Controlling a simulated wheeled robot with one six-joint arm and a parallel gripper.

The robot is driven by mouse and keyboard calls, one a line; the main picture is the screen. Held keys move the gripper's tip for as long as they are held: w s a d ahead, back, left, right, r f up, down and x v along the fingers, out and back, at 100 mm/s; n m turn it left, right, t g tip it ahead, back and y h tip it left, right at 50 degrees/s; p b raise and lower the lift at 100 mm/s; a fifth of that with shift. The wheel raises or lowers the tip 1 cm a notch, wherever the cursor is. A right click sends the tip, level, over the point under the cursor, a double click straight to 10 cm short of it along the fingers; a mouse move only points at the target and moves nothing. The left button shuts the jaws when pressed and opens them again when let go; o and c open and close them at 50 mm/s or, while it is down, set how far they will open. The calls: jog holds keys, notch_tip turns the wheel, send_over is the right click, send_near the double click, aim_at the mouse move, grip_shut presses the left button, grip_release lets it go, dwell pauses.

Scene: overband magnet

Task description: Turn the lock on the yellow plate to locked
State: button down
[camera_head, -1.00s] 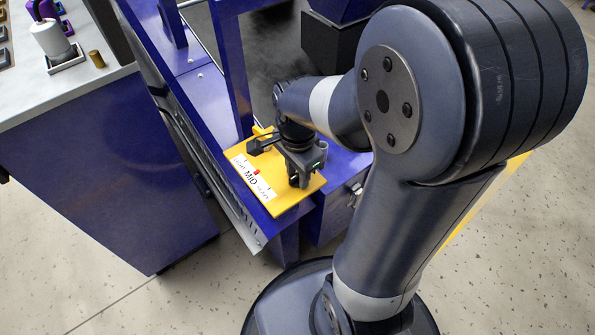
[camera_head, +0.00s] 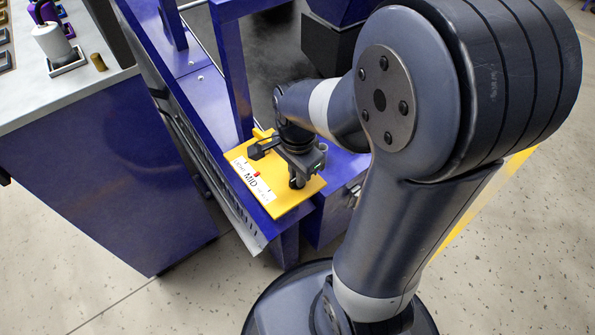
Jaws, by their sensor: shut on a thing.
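The yellow plate (camera_head: 284,207) lies on a blue frame near the middle of the view. A white label strip (camera_head: 252,178) on its left part reads MID, with smaller words at each end that I cannot read for certain. A small red mark (camera_head: 257,174) sits at the strip's edge beside MID. My gripper (camera_head: 297,181) points down over the right part of the plate. It is shut on the lock, which is mostly hidden under the gripper, so its exact angle cannot be read.
A blue frame post (camera_head: 233,75) stands just behind the plate. At the left, a grey-topped bench (camera_head: 100,87) carries a white cylinder (camera_head: 52,42), a small brass cylinder (camera_head: 98,62) and other items. Open speckled floor lies in front.

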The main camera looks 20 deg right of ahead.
jog(key=n+p, duration=0.2)
jog(key=n, duration=0.1)
jog(key=shift+r+n, duration=0.15)
jog(key=shift+n, duration=0.25)
jog(key=n+p, duration=0.2)
jog(key=n, duration=0.2)
jog(key=shift+n, duration=0.3)
jog(key=n+p, duration=0.1)
jog(key=n, duration=0.3)
jog(key=shift+p, duration=0.35)
jog(key=shift+n+p, duration=0.5)
jog(key=shift+n, duration=1.9)
jog(key=c, duration=1.5)
grip_release()
